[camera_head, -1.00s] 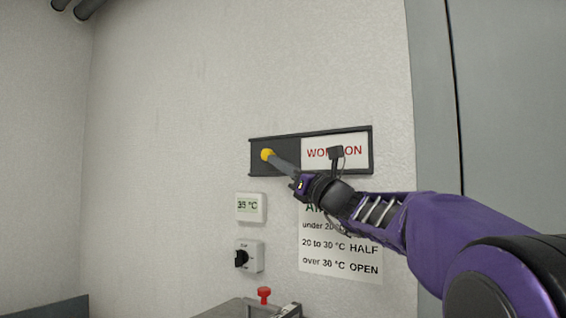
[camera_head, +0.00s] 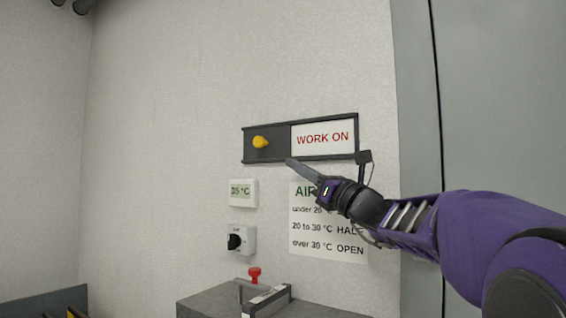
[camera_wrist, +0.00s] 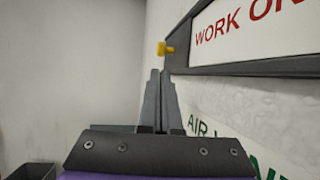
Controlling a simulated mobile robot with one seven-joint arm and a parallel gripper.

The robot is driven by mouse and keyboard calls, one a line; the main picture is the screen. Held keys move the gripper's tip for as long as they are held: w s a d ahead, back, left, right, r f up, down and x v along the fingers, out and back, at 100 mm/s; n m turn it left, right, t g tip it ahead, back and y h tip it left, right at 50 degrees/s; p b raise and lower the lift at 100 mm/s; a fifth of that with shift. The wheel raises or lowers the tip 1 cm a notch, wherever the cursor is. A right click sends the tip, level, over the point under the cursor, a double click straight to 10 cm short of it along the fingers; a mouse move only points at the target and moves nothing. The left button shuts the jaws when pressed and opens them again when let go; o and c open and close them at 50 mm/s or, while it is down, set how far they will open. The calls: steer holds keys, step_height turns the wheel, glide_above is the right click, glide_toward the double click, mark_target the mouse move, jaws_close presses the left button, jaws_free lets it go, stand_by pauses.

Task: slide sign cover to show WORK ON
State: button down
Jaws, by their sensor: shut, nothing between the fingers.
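The sign frame (camera_head: 300,161) is a dark rail on the wall. Its dark sliding cover (camera_head: 277,145) sits at the left end, with a yellow knob (camera_head: 260,142) on it. The white panel (camera_head: 323,138) with red WORK ON lettering is uncovered in the right half. My gripper (camera_head: 289,161) is shut and empty, just below the sign's lower edge, right of and below the knob and apart from it. In the wrist view my gripper (camera_wrist: 160,75) points upward, with the knob (camera_wrist: 165,48) beyond its fingertips and the lettering at upper right.
Below the sign are a 35 °C display (camera_head: 243,192), a rotary switch (camera_head: 241,240) and an air notice (camera_head: 328,240), partly hidden by my arm. A grey box (camera_head: 210,300) and a red knob (camera_head: 254,274) are lower down. The wall left of the sign is clear.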

steer(key=shift+v, duration=2.15)
steer(key=shift+r, duration=0.1)
